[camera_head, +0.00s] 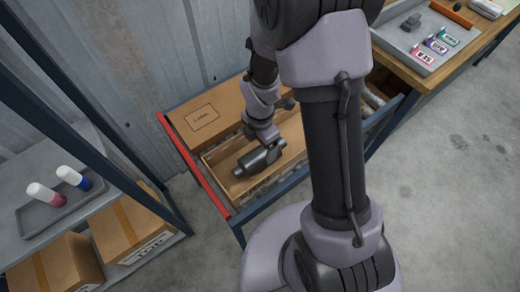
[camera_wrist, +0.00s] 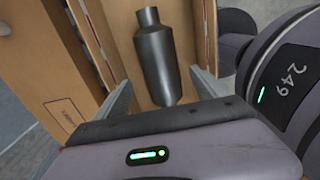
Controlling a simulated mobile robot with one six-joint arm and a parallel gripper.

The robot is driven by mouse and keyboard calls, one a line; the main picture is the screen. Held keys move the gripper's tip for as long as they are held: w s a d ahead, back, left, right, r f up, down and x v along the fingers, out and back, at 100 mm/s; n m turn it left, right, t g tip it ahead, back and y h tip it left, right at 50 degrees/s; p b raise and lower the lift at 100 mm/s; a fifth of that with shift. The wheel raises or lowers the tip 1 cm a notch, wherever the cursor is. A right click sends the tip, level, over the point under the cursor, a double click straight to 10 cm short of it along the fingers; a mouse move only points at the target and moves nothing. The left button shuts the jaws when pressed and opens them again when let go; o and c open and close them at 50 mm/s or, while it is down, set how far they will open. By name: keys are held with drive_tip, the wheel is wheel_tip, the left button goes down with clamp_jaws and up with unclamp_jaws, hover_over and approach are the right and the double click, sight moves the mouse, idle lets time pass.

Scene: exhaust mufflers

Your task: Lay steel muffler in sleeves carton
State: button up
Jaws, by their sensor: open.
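A dark grey steel muffler (camera_head: 258,159) with a narrow neck lies inside an open cardboard carton (camera_head: 221,162) on the roller stand. In the wrist view the muffler (camera_wrist: 159,62) lies on the carton floor (camera_wrist: 127,42). My gripper (camera_head: 271,148) is just above the muffler in the head view. In the wrist view its fingers (camera_wrist: 161,90) are spread on either side of the muffler, with a gap showing on the left side. The far end of the carton is partly hidden behind my arm. I cannot read any label naming this carton.
A closed, labelled carton (camera_head: 204,115) stands beside the open one. The stand has a red rail (camera_head: 190,163) at its left end. A shelf with a grey tray (camera_head: 55,208) and taped cartons is at left; a workbench with a tray (camera_head: 418,48) is at upper right.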

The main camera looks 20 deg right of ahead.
wheel_tip(320, 180, up, 5)
drive_tip(key=shift+f+p, duration=0.1)
drive_tip(key=shift+p, duration=0.5)
wheel_tip(320, 180, up, 8)
drive_tip(key=m+t, duration=0.1)
drive_tip(key=m, duration=0.4)
wheel_tip(320, 180, up, 6)
drive_tip(key=r+m+t, duration=0.1)
drive_tip(key=m+t, duration=0.1)
drive_tip(key=m, duration=0.4)
hover_over(260, 152)
drive_tip(key=s+a, duration=0.1)
drive_tip(key=s, duration=0.2)
drive_tip(key=s+a+r+m+t+y, duration=0.2)
drive_tip(key=s+r+m, duration=0.8)
drive_tip(key=m, duration=0.5)
drive_tip(key=shift+a+r+t, duration=0.25)
drive_tip(key=shift+a+t, duration=0.15)
drive_tip(key=shift+a, duration=0.1)
drive_tip(key=shift+d, duration=0.1)
